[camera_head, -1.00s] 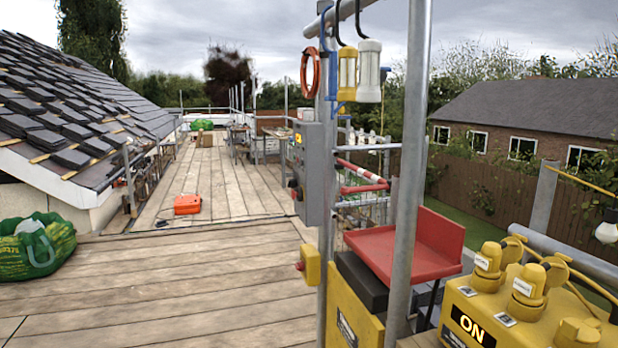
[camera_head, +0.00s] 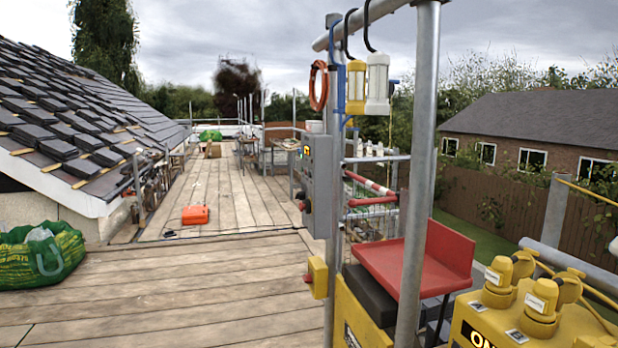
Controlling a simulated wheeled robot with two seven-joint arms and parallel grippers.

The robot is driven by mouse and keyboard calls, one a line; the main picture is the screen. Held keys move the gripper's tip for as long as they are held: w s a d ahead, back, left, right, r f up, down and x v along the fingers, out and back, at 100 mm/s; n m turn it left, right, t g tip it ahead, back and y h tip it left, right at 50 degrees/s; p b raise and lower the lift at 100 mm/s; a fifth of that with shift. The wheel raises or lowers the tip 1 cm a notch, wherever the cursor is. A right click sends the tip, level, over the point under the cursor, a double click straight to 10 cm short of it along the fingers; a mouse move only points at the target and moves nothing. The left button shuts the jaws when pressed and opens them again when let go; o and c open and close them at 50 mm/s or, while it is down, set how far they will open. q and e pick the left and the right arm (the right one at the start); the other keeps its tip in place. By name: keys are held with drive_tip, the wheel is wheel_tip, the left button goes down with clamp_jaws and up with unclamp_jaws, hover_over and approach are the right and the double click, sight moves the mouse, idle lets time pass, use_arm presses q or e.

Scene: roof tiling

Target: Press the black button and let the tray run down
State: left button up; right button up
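A grey control box (camera_head: 321,190) is fixed to a scaffold post right of the middle. Small dark and red controls (camera_head: 302,200) stick out on its left side; I cannot make out clearly which is the black button. A red tray-like platform (camera_head: 398,268) with a raised back stands behind the near post, at the right. The near post hides part of it. Neither of my grippers is in view.
A yellow box (camera_head: 317,277) with a red knob sits low on the post. A yellow power unit (camera_head: 500,322) fills the lower right corner. A green bag (camera_head: 38,255) lies at the left, and an orange case (camera_head: 195,214) on the planks (camera_head: 170,290). The middle deck is open.

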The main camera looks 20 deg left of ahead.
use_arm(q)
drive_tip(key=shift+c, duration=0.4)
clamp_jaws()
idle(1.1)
